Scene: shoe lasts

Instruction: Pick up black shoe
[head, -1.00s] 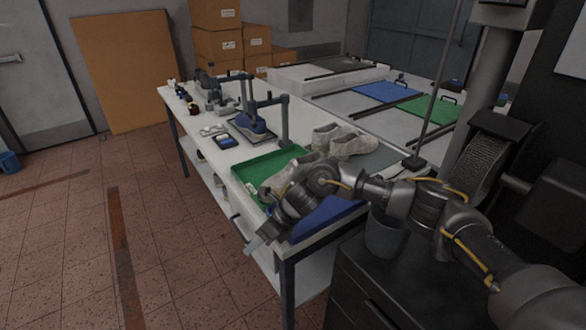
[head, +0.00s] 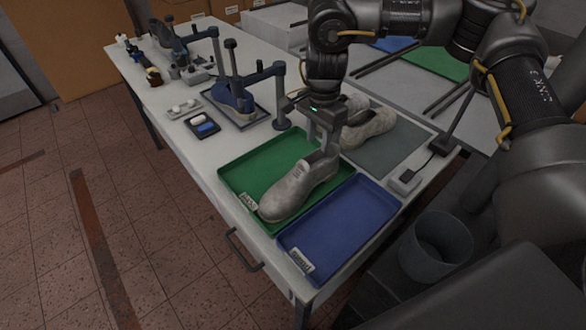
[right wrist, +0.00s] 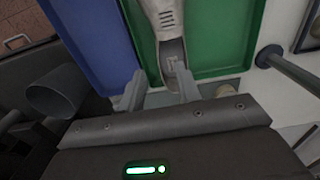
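A light grey shoe (head: 297,190) lies on the green tray (head: 232,172), its toe toward the front edge of the table. No black shoe shows. My right gripper (head: 319,143) points down at the shoe's heel end. In the right wrist view my right gripper (right wrist: 159,76) is open, its two fingers apart near the heel of the shoe (right wrist: 171,50); I cannot tell whether they touch it. Another grey shoe (head: 368,127) stands on the grey mat (head: 392,157) behind, with a second one partly hidden by my gripper. My left gripper is not in view.
An empty blue tray (head: 340,225) lies right of the green tray. A grey bin (head: 436,247) stands at the right, and a small box with a cable (head: 405,182) lies near the mat.

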